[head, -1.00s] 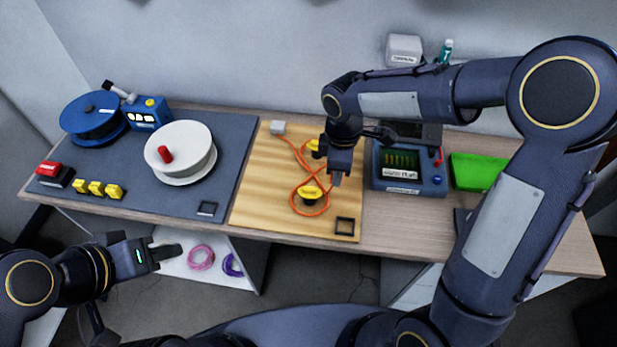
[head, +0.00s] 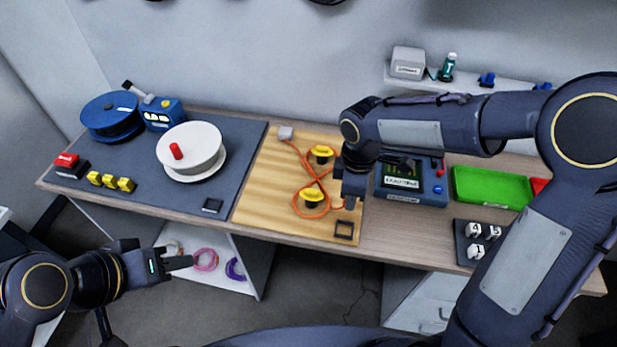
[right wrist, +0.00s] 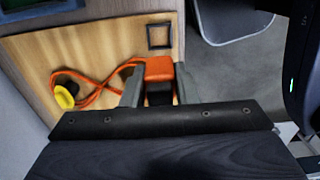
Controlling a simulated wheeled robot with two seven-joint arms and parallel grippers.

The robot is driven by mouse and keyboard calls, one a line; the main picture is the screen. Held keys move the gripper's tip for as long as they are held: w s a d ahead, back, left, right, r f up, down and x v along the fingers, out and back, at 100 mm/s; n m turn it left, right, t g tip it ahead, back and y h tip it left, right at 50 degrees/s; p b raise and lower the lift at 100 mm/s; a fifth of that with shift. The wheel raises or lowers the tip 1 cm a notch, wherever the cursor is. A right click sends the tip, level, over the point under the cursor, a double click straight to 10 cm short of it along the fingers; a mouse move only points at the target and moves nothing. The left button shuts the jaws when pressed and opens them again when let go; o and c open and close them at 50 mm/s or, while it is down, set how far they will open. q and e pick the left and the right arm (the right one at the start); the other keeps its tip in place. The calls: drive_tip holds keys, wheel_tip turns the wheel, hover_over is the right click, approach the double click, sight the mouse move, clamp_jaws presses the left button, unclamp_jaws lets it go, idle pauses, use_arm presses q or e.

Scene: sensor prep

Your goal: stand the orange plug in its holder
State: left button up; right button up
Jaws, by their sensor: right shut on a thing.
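My right gripper (head: 350,203) is shut on the orange plug (right wrist: 159,69), which sits between its fingers in the right wrist view. In the head view the plug is mostly hidden by the gripper. The holder, a small dark square frame (head: 344,229), lies on the front right corner of the wooden board. It also shows just beyond the plug in the right wrist view (right wrist: 159,36), apart from it and empty. An orange cable (head: 324,178) runs to the plug. My left gripper (head: 180,262) is off the table's front edge; its finger gap is not clear.
The cable winds around two yellow-topped posts (head: 312,195) from a grey block (head: 286,133) on the board (head: 258,192). A meter (head: 425,188) and green tray (head: 490,187) stand to the right. A white spool (head: 188,146) stands on the dark mat (head: 150,190) at left.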

drive_tip(key=shift+f, duration=0.1)
drive_tip(key=b, duration=0.6)
hover_over(345, 231)
drive_tip(key=shift+f, duration=3.85)
drive_tip(key=shift+f, duration=0.1)
drive_tip(key=shift+f+b, duration=1.25)
drive_tip(key=shift+f, duration=0.05)
drive_tip(key=shift+f+b, duration=0.7)
drive_tip(key=shift+f, duration=0.2)
drive_tip(key=o, duration=1.1)
drive_tip(key=shift+c, duration=0.2)
drive_tip(key=shift+r, duration=0.1)
